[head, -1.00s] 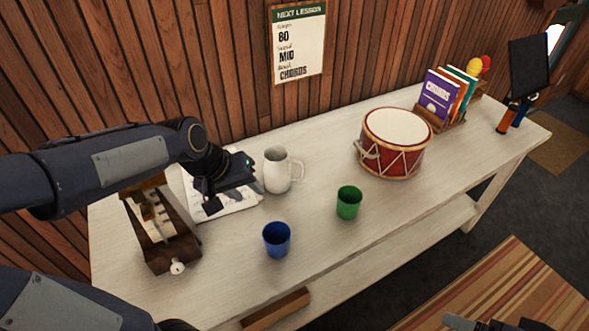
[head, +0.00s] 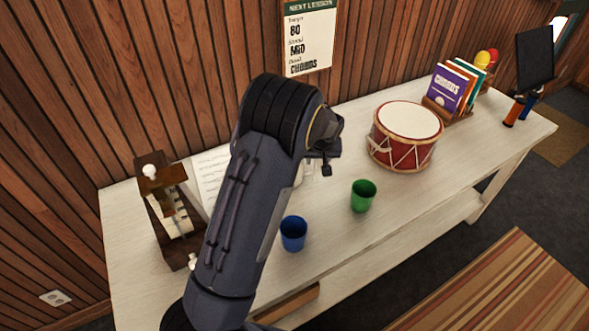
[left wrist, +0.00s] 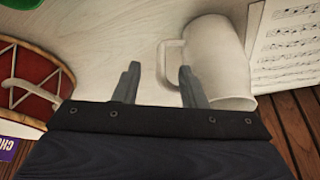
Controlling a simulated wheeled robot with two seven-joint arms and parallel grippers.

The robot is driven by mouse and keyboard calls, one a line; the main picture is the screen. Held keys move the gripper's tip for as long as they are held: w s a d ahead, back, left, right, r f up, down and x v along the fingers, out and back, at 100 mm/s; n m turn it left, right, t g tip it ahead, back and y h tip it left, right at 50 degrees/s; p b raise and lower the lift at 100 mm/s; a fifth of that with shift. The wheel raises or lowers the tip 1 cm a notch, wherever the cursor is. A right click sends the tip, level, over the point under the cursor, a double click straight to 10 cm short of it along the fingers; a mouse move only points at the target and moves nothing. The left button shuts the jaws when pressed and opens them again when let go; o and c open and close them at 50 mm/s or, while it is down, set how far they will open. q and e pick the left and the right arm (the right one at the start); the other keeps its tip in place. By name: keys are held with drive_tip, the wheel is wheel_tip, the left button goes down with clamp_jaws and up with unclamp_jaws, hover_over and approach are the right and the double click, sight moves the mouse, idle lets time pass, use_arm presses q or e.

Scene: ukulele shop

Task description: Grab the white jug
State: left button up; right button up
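The white jug (left wrist: 218,62) fills the upper right of the left wrist view, with its handle (left wrist: 162,62) facing left. In the head view only a pale sliver of the jug (head: 299,175) shows behind my left arm. My left gripper (left wrist: 158,68) is open, its two fingers apart. The handle shows between the fingertips, and the right fingertip overlaps the jug's side in the picture; I cannot tell whether they touch. In the head view this gripper (head: 326,163) is mostly hidden by its own wrist. My right gripper is not in view.
A blue cup (head: 293,234) and a green cup (head: 363,196) stand in front on the white table (head: 420,205). A red drum (head: 404,137) stands to the right. A wooden device (head: 170,215) and sheet music (head: 209,175) are on the left.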

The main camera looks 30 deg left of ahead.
sight(316, 162)
use_arm(q)
drive_tip(key=b+x, duration=0.1)
drive_tip(key=x, duration=0.3)
drive_tip(key=shift+w+a+f+b, duration=0.15)
drive_tip(key=shift+a+f+b, duration=0.1)
drive_tip(key=shift+b, duration=0.15)
drive_tip(key=shift+r, duration=0.1)
drive_tip(key=shift+c, duration=0.5)
drive_tip(key=c, duration=0.7)
clamp_jaws()
